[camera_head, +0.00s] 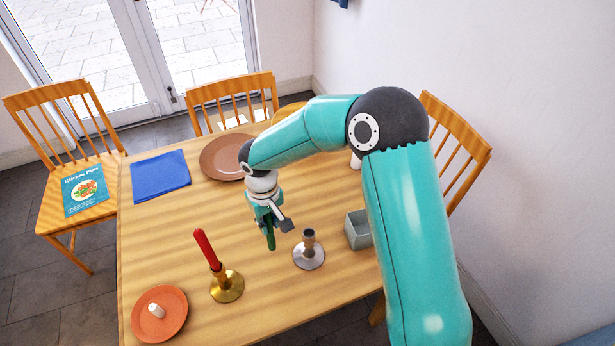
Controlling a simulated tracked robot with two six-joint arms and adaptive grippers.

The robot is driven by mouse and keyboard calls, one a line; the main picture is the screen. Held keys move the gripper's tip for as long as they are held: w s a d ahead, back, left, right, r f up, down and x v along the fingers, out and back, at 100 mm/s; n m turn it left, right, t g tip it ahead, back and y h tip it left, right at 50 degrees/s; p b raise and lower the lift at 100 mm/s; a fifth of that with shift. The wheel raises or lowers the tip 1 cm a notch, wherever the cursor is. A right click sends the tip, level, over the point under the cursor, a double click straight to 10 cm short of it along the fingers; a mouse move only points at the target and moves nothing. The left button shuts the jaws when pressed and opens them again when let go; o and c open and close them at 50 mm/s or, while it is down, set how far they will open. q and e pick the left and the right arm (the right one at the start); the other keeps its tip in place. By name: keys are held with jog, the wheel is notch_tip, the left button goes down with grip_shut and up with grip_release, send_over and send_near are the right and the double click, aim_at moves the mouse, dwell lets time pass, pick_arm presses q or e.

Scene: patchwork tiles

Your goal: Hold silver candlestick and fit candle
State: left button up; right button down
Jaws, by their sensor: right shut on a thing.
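The silver candlestick (309,256) stands upright on the table, with an empty-looking socket. My right gripper (269,224) is left of it and points down, shut on a dark green candle (271,241). The candle's lower end hangs below the fingers, apart from the candlestick; its upper part is hidden by the gripper. A red candle (206,249) stands tilted in a brass candlestick (228,289) to the left. My left gripper is not in view.
An orange plate (142,326) with a small white object (157,310) is front left. A grey open box (357,229) stands right of the silver candlestick. A brown plate (214,160) and blue napkin (160,176) lie at the back. Chairs surround the wooden table (160,240).

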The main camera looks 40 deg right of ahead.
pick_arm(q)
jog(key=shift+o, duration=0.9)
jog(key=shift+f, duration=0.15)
pick_arm(e)
jog(key=shift+w+d+r, duration=0.1)
jog(key=shift+d+r, duration=0.15)
jog(key=shift+r, duration=0.05)
jog(key=s+d+r+n+b, duration=0.1)
jog(key=s+d+r+b, duration=0.25)
jog(key=r, duration=0.45)
jog(key=s+d+r+b, duration=0.2)
jog(key=s+d+r, duration=0.15)
jog(key=r, duration=0.45)
pick_arm(q)
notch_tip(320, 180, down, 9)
jog(key=b, duration=0.3)
pick_arm(e)
jog(key=f, duration=0.4)
jog(key=shift+w+d+f, duration=0.15)
jog(key=shift+w, duration=0.25)
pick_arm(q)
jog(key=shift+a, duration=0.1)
